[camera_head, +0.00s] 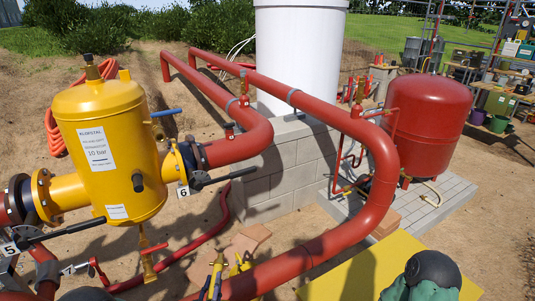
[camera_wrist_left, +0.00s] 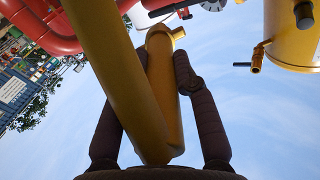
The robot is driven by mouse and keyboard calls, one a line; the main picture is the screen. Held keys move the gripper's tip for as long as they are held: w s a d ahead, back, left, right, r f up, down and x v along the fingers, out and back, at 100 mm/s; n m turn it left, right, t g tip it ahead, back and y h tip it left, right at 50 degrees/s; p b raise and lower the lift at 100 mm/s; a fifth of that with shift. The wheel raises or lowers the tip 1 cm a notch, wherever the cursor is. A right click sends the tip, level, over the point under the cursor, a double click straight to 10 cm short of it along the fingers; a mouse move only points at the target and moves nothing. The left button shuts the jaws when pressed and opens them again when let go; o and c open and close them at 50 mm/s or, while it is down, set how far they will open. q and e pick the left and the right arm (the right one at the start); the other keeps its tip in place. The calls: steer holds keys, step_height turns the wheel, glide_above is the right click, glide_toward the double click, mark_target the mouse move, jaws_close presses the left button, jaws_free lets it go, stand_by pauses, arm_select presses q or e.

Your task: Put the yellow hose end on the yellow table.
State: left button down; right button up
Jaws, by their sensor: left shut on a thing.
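The yellow hose end (camera_wrist_left: 165,85) is between the two dark fingers of my left gripper (camera_wrist_left: 158,57) in the left wrist view. The gripper is shut on it, and its narrow tip points up in that picture. A thick yellow tube crosses in front and hides part of the grip. In the head view the yellow hose end (camera_head: 218,268) shows small at the bottom middle, in front of the red pipe. The yellow table (camera_head: 345,277) is at the bottom right, to the right of the hose end, and its visible top is flat. My right gripper is not in view.
A large red pipe (camera_head: 384,180) curves between the hose end and the table. A yellow tank (camera_head: 115,165) with black-handled valves stands at the left. A rounded dark and green shape (camera_head: 432,272) covers the table's right part. The table's left part is clear.

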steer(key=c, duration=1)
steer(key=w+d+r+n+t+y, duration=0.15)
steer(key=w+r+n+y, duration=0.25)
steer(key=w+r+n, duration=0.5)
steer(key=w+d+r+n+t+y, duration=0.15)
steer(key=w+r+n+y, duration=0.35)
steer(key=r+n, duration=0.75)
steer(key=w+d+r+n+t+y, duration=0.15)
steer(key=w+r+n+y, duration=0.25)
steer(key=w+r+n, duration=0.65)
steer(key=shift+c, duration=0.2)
arm_select(q)
steer(key=d+r+m+g+h, duration=0.2)
steer(key=d+m+h, duration=0.2)
steer(key=d+h, duration=0.1)
steer(key=d+r+m+g+h, duration=0.2)
steer(key=d+r+m+h, duration=0.1)
steer(key=d+h, duration=0.3)
steer(key=d, duration=0.2)
steer(key=shift+d+r+m, duration=0.25)
steer(key=shift+d+m, duration=0.05)
steer(key=shift+m, duration=0.1)
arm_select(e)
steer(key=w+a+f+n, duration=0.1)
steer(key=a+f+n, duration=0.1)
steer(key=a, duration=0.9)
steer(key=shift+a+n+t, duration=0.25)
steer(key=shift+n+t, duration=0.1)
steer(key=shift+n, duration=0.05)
